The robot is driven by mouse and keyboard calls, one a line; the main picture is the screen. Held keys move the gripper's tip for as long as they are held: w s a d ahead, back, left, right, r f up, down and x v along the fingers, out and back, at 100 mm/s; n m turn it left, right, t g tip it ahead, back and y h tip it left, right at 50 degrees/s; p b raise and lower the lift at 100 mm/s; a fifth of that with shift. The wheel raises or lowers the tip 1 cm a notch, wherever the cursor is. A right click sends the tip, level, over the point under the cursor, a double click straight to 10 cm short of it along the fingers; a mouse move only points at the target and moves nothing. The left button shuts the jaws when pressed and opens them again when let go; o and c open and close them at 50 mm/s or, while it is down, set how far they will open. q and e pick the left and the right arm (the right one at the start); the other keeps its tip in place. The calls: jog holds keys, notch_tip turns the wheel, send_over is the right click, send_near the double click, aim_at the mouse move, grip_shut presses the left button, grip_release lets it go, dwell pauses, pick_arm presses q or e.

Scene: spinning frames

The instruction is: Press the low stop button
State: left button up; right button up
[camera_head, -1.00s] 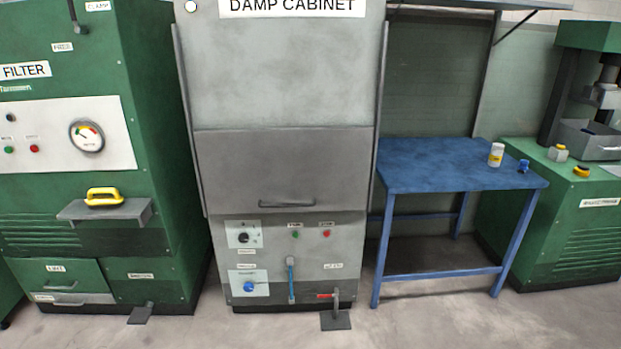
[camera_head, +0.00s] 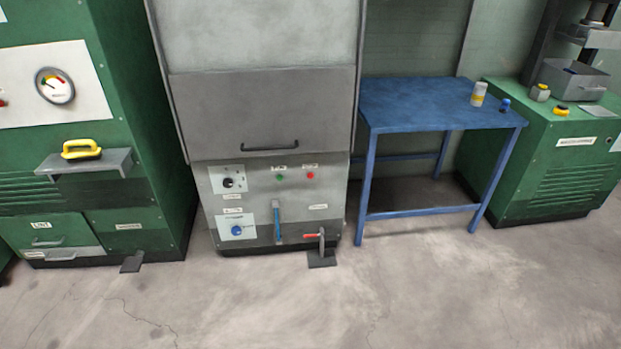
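The grey damp cabinet (camera_head: 262,110) stands in the middle of the head view. Low on its front panel are a small green button (camera_head: 280,177) and, to its right, a small red button (camera_head: 310,175). The labels above them are too small to read. A blue lever (camera_head: 277,222) and a red-handled lever (camera_head: 314,236) are at the bottom. Neither of my grippers is in view.
A green machine with a gauge (camera_head: 54,86) and a shelf holding a yellow-handled tool (camera_head: 81,149) stands at left. A blue table (camera_head: 420,103) with a bottle (camera_head: 478,94) stands at right, beside another green machine (camera_head: 545,160). Pedals stick out at floor level. The floor (camera_head: 300,305) in front is clear.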

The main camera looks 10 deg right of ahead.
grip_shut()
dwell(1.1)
